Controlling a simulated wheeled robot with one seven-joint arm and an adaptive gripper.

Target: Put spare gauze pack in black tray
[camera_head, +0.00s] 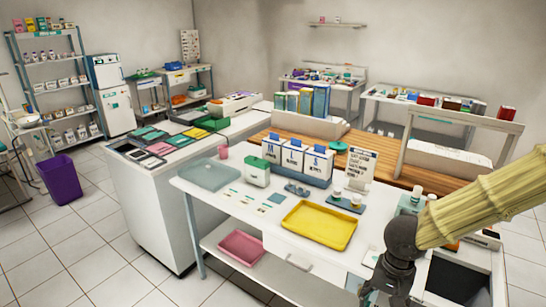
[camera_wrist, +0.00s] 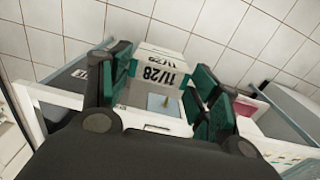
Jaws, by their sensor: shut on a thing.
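My gripper (camera_head: 378,292) is low at the bottom right of the head view, in front of the white table. In the wrist view my gripper (camera_wrist: 157,82) has its green-padded fingers on both sides of a white and green pack (camera_wrist: 163,68) marked "11/28", and is shut on it. The pack does not show clearly in the head view. A dark, open-topped container (camera_head: 457,280) stands right of my gripper; I cannot tell if it is the black tray.
A yellow tray (camera_head: 320,224), a clear bluish tray (camera_head: 208,175) and a white and green box (camera_head: 257,172) stand on the white table (camera_head: 235,215). A pink tray (camera_head: 242,247) is on its lower shelf. A purple bin (camera_head: 63,180) stands on the floor.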

